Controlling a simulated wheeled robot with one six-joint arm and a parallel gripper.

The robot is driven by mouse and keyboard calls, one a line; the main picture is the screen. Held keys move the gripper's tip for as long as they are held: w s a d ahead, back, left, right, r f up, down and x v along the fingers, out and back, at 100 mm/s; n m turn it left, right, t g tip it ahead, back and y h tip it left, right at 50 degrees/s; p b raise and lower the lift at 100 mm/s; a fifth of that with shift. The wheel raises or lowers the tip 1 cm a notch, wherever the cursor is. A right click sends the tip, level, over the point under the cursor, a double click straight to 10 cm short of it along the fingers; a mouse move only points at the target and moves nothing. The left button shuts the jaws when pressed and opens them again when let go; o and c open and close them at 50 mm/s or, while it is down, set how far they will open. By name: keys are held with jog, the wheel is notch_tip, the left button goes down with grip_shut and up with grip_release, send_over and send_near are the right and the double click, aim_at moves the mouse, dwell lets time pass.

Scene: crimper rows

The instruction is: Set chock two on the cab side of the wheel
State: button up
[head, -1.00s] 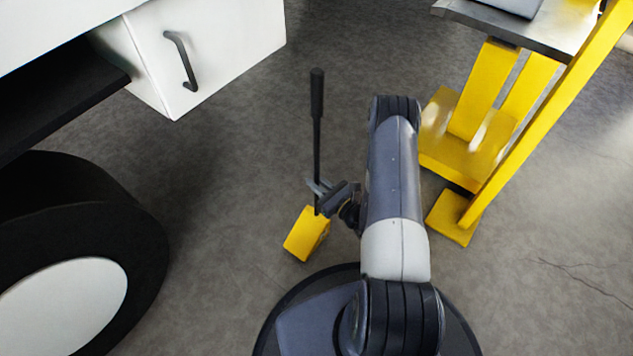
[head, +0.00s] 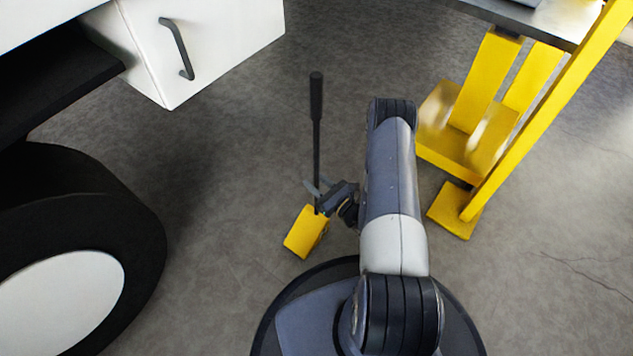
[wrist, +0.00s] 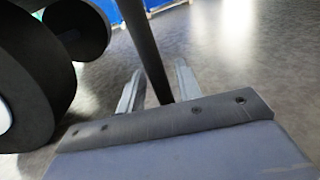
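A yellow chock (head: 306,232) with a long black upright handle (head: 317,140) is in the middle of the head view. No number can be read on it. My gripper (head: 318,190) is at the low part of the handle, just above the block, with its fingers on either side of the rod. The handle also stands between the two fingers in the wrist view (wrist: 148,50). I cannot tell whether the block touches the floor. The wheel (head: 130,215), a black tyre with a pale hub, is at the left, apart from the chock.
A white cabinet (head: 225,45) with a dark handle hangs on the vehicle at upper left, beside a dark step (head: 60,80). A yellow stand (head: 455,210) with a grey top is at the right. Bare grey floor (head: 225,180) lies between wheel and chock.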

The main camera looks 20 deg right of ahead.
jog(key=shift+o, duration=0.4)
jog(key=shift+r, duration=0.1)
jog(key=shift+s+r, duration=0.1)
jog(key=p+v, duration=0.3)
jog(key=v, duration=0.8)
jog(key=shift+s+d, duration=0.25)
jog(key=shift+s, duration=0.05)
jog(key=shift+o, duration=0.3)
